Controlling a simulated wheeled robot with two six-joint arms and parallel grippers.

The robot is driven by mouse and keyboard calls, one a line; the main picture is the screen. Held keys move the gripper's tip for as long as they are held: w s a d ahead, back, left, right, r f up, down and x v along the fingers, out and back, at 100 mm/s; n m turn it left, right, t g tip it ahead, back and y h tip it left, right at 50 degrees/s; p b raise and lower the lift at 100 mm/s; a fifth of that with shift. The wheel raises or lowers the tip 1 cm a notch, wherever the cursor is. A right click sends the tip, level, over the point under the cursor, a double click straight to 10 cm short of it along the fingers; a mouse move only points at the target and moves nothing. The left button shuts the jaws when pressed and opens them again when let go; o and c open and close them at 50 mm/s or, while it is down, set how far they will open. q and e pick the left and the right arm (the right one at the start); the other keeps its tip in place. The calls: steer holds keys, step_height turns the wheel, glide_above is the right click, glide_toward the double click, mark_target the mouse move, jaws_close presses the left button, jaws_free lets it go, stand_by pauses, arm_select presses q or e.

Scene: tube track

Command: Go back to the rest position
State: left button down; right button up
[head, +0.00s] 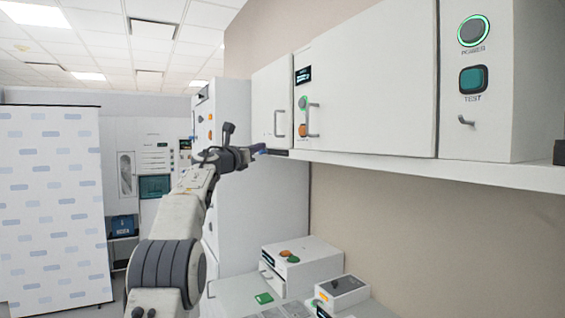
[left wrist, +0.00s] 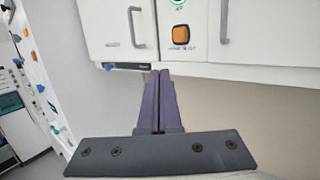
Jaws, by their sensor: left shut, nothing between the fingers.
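My left arm rises from the bottom of the head view. My left gripper (head: 256,150) is raised to the height of the wall cabinet's lower edge, near its left end. In the left wrist view its two purple fingers (left wrist: 160,100) lie together, shut with nothing between them. They point at the underside of the cabinet (left wrist: 255,35), just below the orange button (left wrist: 181,35). I cannot tell whether the tips touch the cabinet. My right gripper is in neither view.
The white wall cabinet (head: 375,75) with handles and buttons runs along the right. A tall white unit (head: 265,200) stands behind the gripper. Below is a counter with a white box (head: 318,262), a grey-topped device (head: 345,284) and a green item (head: 264,298). A patterned screen (head: 55,200) stands left.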

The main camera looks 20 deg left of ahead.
arm_select(q)
steer(key=d+f+n+y, duration=0.1)
steer(key=d+f+n, duration=0.3)
steer(key=d+n, duration=0.8)
steer(key=s+d+f+n+g+b, duration=0.1)
steer(key=s+d+f+n+g, duration=0.2)
steer(key=s+d+f+n, duration=0.35)
steer(key=s+d+f+n+g+b, duration=0.1)
steer(key=s+d+f+n+g, duration=0.25)
steer(key=d+f, duration=0.6)
steer(key=s+d+f+n+g, duration=0.2)
steer(key=s+f+g, duration=0.1)
steer(key=s+f, duration=0.55)
steer(key=s+d+f+n+g, duration=0.25)
steer(key=s+f, duration=0.35)
steer(key=s, duration=0.6)
steer(key=s+d+f+n+g, duration=0.2)
steer(key=s+f+g, duration=0.2)
steer(key=s+f, duration=0.45)
steer(key=s+f+n+g, duration=0.1)
steer(key=s+f+g, duration=0.1)
steer(key=s, duration=0.5)
steer(key=s+a+f+g+b, duration=0.1)
steer(key=s+f+g, duration=0.1)
steer(key=s, duration=0.6)
steer(key=shift+a+n, duration=0.3)
steer(key=shift+n, duration=0.05)
